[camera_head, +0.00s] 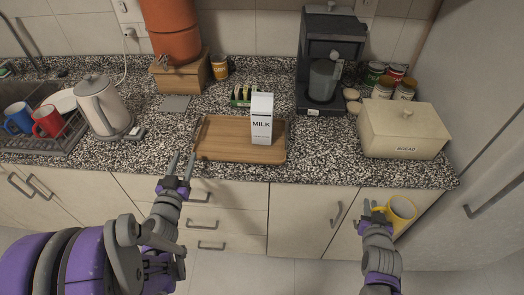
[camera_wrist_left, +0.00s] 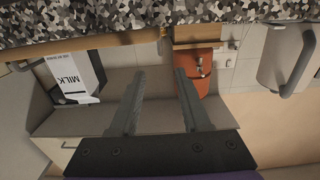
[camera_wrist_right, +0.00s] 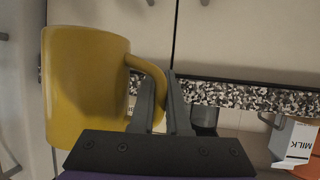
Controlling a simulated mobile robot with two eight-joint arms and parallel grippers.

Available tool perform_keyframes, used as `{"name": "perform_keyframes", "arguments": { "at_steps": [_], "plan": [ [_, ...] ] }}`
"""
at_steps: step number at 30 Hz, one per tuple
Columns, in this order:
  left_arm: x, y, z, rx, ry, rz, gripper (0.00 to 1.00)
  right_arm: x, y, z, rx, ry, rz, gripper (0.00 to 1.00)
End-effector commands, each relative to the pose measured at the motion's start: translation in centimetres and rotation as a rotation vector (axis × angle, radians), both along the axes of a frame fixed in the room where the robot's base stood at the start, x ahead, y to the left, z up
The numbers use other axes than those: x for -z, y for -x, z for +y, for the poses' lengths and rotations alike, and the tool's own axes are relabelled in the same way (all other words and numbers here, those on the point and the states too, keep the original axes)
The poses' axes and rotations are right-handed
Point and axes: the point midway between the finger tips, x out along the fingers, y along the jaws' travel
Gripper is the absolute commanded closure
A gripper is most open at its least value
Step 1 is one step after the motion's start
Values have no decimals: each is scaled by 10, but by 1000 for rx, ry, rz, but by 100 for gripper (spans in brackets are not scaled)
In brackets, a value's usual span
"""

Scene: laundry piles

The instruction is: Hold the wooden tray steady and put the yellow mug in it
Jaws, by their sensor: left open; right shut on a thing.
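The wooden tray (camera_head: 222,147) lies on the speckled counter, with a white milk carton (camera_head: 262,118) standing upright in it. The yellow mug (camera_head: 402,208) is off the counter, in front of the cupboards at the right. My right gripper (camera_head: 373,211) is shut on the mug's handle; the mug fills the left of the right wrist view (camera_wrist_right: 88,85). My left gripper (camera_head: 183,166) is open and empty, just in front of the tray's left end. In the left wrist view its fingers (camera_wrist_left: 160,92) are apart, with a strip of the tray's edge beyond them.
A cream bread box (camera_head: 405,130) and a coffee machine (camera_head: 324,65) stand right of the tray. A kettle (camera_head: 101,105) and a dish rack with mugs (camera_head: 45,122) are at the left. A small sponge holder (camera_head: 240,96) sits behind the tray. Tray space left of the carton is clear.

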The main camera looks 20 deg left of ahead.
Motion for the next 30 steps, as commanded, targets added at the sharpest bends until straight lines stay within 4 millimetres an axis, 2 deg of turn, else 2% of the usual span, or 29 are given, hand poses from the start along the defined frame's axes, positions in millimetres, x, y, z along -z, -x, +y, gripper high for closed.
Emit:
{"name": "perform_keyframes", "arguments": {
  "at_steps": [5,15,21,30],
  "plan": [
    [1,-10,7,-13,-3,-4,53,-1,-1,0,0,1,-1,100],
    [0,-71,22,-11,-3,-4,53,-8,-2,0,0,1,-4,100],
    [0,-101,29,-11,-2,-4,53,-11,-2,0,0,1,-5,100],
    [1,-115,32,-11,-4,-3,53,-12,-3,0,0,1,-5,100]
  ]
}}
